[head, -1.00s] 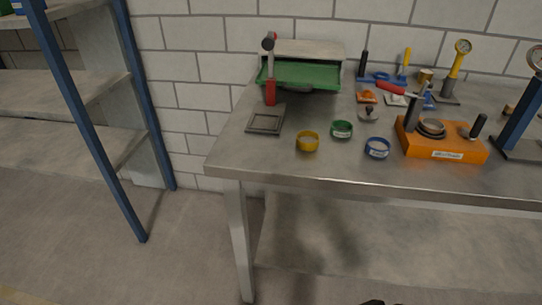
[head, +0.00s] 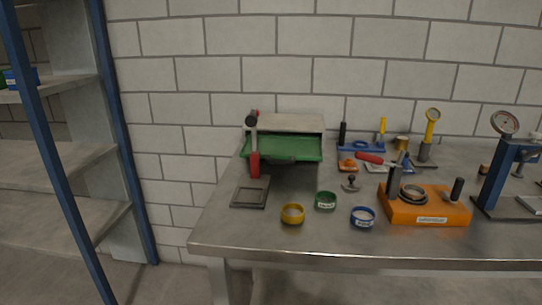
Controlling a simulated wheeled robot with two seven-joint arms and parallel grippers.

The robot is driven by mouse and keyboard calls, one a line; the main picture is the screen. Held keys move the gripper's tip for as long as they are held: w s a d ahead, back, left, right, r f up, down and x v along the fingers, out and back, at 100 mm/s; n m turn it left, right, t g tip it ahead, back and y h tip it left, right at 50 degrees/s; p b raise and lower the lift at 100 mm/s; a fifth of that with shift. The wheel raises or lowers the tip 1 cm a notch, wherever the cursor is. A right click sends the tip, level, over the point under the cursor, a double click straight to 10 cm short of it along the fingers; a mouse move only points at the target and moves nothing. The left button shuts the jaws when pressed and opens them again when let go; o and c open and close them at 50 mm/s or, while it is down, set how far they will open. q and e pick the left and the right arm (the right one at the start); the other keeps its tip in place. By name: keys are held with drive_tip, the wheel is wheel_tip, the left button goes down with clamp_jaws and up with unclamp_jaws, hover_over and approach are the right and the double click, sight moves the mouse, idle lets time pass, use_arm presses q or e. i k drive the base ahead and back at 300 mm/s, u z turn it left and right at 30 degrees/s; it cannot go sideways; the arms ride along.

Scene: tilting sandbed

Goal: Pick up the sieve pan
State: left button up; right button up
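Several small round pans stand on the steel table. A yellow one (head: 292,214) is near the front left, a green one (head: 325,201) is just behind and right of it, and a blue one with a white label (head: 362,217) is further right. A grey ring-shaped dish (head: 412,194) sits on an orange block (head: 428,210) between dark upright handles. I cannot tell by sight which of these is the sieve pan. Neither of my grippers shows in the head view.
The steel table (head: 300,248) has a clear front strip. Gauges and tools crowd the right. A blue-posted shelf (head: 127,140) stands left, apart from the table.

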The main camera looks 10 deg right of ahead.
sight(412, 192)
drive_tip(key=z, duration=1.15)
drive_tip(key=k, duration=0.45)
drive_tip(key=z, duration=1.55)
drive_tip(key=i, duration=1.05)
drive_tip(key=u, duration=2.6)
